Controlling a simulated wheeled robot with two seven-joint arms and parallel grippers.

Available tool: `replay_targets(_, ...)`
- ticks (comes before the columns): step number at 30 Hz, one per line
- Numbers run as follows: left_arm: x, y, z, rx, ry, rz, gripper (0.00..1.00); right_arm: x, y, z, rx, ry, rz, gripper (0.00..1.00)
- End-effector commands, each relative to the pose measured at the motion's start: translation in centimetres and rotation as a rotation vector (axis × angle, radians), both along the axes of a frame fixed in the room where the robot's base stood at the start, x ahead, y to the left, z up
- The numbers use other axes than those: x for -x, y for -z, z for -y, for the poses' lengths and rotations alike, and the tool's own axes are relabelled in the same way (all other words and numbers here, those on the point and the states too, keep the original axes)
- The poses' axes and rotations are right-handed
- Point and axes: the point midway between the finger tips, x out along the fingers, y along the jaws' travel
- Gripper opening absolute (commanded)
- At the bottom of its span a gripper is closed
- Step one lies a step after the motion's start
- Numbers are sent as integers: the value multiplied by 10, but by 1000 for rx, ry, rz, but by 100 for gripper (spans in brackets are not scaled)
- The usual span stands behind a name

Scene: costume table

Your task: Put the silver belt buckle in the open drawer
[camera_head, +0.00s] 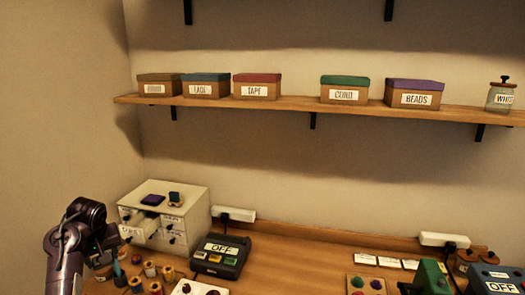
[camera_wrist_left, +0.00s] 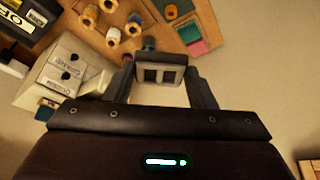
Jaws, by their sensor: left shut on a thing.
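The silver belt buckle (camera_wrist_left: 147,74), a pale metal frame with two square openings, is held between the fingers of my left gripper (camera_wrist_left: 160,82) in the left wrist view. In the head view my left gripper (camera_head: 104,260) is at the lower left, in front of the small white drawer cabinet (camera_head: 193,216); I cannot make out the buckle there. A drawer (camera_head: 133,233) on the cabinet's left side looks pulled out, partly behind my arm. The cabinet also shows at the left of the wrist view (camera_wrist_left: 62,70). My right gripper is not in view.
Several thread spools (camera_head: 150,268) stand on the table close to my left gripper. A dark device marked OFF (camera_head: 220,254) stands right of the cabinet. A purple item (camera_head: 153,199) and a small green-topped item (camera_head: 175,198) lie on the cabinet. A box-lined shelf (camera_head: 300,108) runs above.

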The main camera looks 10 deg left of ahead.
Motion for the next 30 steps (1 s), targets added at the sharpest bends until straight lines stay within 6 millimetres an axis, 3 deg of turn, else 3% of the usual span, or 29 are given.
replay_targets(8,-43,10,17,0,97,0,27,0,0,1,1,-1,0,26)
replay_targets(11,-62,16,32,0,150,-2,27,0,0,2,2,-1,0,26)
replay_targets(16,-92,27,74,-5,251,-4,27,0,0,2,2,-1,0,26)
replay_targets(21,-104,35,119,-5,325,-3,27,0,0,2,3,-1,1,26)
replay_targets(27,-103,39,174,-6,389,1,27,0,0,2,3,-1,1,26)
replay_targets(30,-101,38,186,-8,399,5,27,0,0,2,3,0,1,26)
